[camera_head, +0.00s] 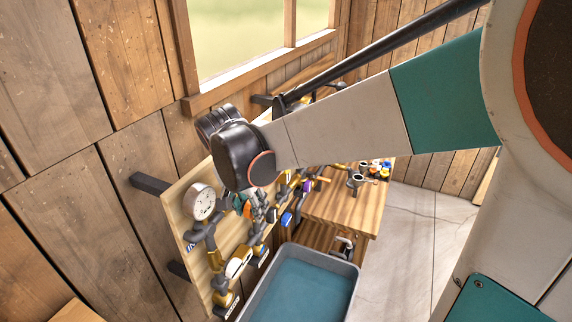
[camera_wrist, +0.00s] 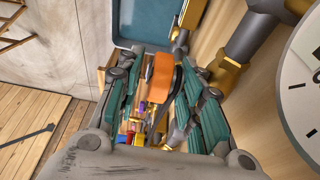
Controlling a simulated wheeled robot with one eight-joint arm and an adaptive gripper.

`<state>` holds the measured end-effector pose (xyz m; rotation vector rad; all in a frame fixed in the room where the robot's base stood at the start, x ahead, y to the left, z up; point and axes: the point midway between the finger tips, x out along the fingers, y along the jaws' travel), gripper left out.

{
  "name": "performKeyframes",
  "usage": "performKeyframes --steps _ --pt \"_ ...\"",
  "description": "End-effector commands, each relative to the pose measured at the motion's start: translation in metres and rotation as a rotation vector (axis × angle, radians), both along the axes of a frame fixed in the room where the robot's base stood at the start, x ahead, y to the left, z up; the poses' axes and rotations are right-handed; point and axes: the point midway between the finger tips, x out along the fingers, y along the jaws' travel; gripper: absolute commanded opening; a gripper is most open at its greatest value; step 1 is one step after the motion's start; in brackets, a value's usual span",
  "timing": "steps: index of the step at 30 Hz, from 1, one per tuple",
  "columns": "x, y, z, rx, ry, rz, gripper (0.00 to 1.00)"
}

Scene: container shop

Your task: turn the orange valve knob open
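The orange valve knob (camera_wrist: 160,76) shows in the wrist view between the two green-padded fingers of my gripper (camera_wrist: 159,88). The fingers stand apart, one on each side of the knob, with narrow gaps that look open; I see no clear contact. In the head view my gripper (camera_head: 251,208) is in front of the wooden valve board (camera_head: 184,228), right of the gauge. Only a small bit of orange shows there, and my wrist hides much of that area.
A round white gauge (camera_head: 201,202) with pipes and yellow fittings (camera_head: 215,260) is mounted close by on the board. A blue-grey tub (camera_head: 350,304) stands below it. A wooden bench (camera_head: 345,213) with small items stands behind. Open floor (camera_head: 415,240) lies to the right.

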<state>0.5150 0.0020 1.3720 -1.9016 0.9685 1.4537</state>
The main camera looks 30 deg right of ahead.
Motion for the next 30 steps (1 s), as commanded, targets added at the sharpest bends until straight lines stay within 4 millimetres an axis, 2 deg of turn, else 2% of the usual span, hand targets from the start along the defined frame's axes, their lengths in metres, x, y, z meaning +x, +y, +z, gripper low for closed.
performKeyframes --steps 7,11,14,24,30 --pt "-0.002 0.0 0.001 0.001 0.001 0.001 0.35" --pt "-0.003 0.002 0.008 0.001 0.001 0.001 0.35" --pt "-0.006 0.005 0.02 0.001 0.001 0.002 0.35" --pt "-0.016 0.018 0.083 0.0 0.002 0.002 0.35" --pt "-0.019 0.024 0.107 0.0 0.002 0.001 0.35"
